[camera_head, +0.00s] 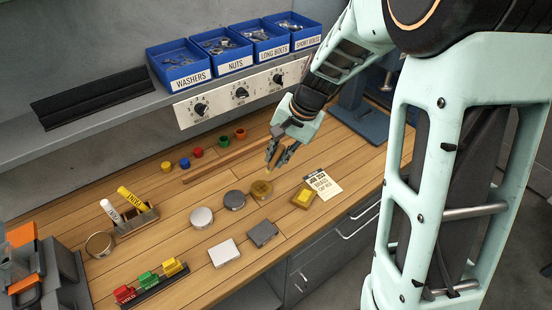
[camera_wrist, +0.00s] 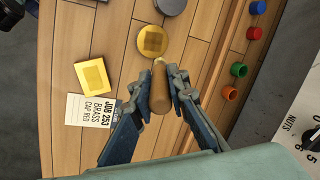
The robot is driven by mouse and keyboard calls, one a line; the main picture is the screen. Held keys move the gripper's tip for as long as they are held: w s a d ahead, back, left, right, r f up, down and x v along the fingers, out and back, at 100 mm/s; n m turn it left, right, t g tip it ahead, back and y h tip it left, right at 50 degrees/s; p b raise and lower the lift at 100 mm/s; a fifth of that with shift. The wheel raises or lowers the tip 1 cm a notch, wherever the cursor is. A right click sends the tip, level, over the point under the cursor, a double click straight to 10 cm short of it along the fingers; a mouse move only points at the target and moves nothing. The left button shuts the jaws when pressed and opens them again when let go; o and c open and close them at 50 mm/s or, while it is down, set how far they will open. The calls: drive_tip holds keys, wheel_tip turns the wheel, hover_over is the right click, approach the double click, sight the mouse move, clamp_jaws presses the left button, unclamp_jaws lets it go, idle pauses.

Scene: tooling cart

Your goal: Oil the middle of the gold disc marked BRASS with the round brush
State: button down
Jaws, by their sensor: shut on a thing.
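My gripper (camera_head: 279,150) is shut on a brush with a brown wooden handle, which shows between the fingers in the wrist view (camera_wrist: 160,92). Its bristle end is small and points toward the gold disc (camera_head: 261,190). The disc lies flat on the bench, below and close to the brush in the head view. In the wrist view the gold disc (camera_wrist: 152,41) shows a darker square patch at its middle. The brush tip appears just beside the disc's rim there; whether it touches is unclear. I cannot read the word BRASS on the disc.
A gold square block (camera_head: 303,198) and a job card (camera_head: 322,184) reading BRASS lie right of the disc. A dark grey disc (camera_head: 234,200), silver disc (camera_head: 201,218) and two square plates are nearby. A marker holder (camera_head: 137,220) stands left. Small coloured caps and a wooden strip lie behind.

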drive_tip(key=shift+r+p, duration=0.9)
drive_tip(key=shift+r, duration=0.7)
